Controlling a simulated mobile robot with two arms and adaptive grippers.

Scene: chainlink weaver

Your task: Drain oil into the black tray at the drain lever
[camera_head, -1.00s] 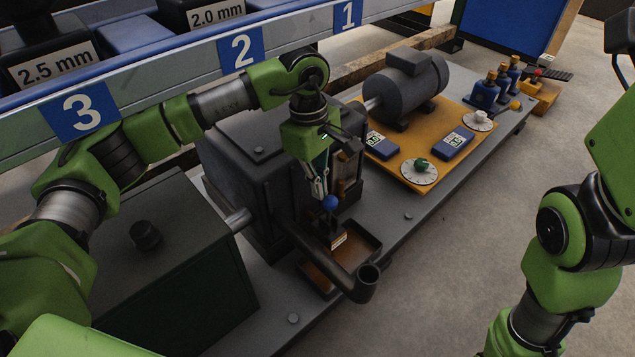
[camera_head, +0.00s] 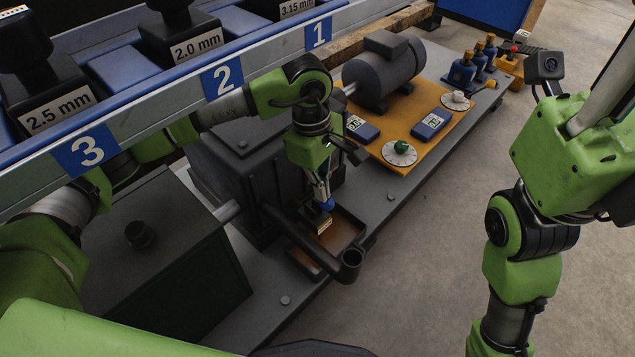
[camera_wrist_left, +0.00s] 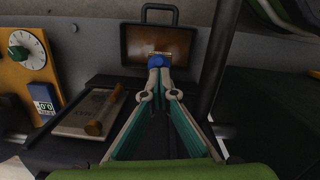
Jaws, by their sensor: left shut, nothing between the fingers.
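The drain lever shows as a blue ball knob (camera_head: 327,204) in front of the dark machine housing; the knob also shows in the left wrist view (camera_wrist_left: 157,61). My left gripper (camera_head: 322,193) points down at the knob, fingers shut and empty. In the wrist view its fingertips (camera_wrist_left: 159,80) meet right at the knob and appear to touch it. The black tray (camera_head: 360,233) lies below with a brown inside; its handle side shows in the wrist view (camera_wrist_left: 202,45). A label plate beside the knob is partly covered. My right gripper's fingers are out of sight.
A dark green box (camera_head: 190,275) stands to the left. A motor (camera_head: 384,70) and an orange board (camera_head: 400,150) with dials lie behind. The floor at right is clear.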

